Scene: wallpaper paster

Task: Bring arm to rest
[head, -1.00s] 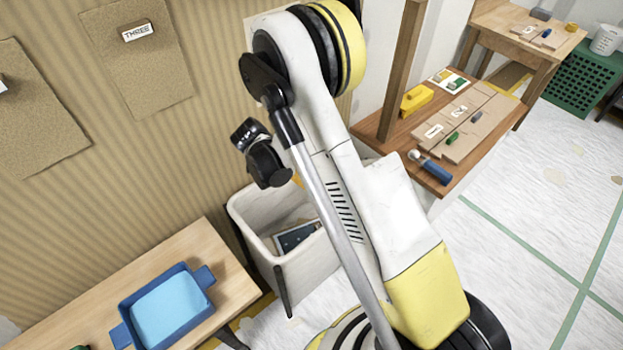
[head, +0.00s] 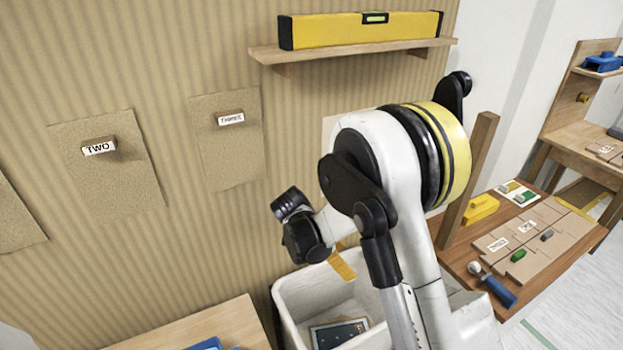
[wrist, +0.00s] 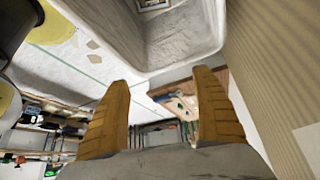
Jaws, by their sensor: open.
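My arm stands folded in the middle of the head view, its upper link rising in front of the wall and the white bin. An orange-brown finger of my gripper (head: 342,264) shows past the wrist, appearing above the white bin (head: 287,305). The rest of the gripper is hidden behind my arm there. In the wrist view my gripper (wrist: 161,80) shows two fingers spread wide apart, with nothing between them. The bin (wrist: 160,75) also shows beyond the fingers in the wrist view.
A shelf (head: 350,54) with a yellow level (head: 362,30) is above my arm. Paper pieces with labels TWO (head: 98,147) and THREE (head: 230,119) are on the wall. A wooden workbench (head: 455,257) with a post (head: 467,182) is at the right.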

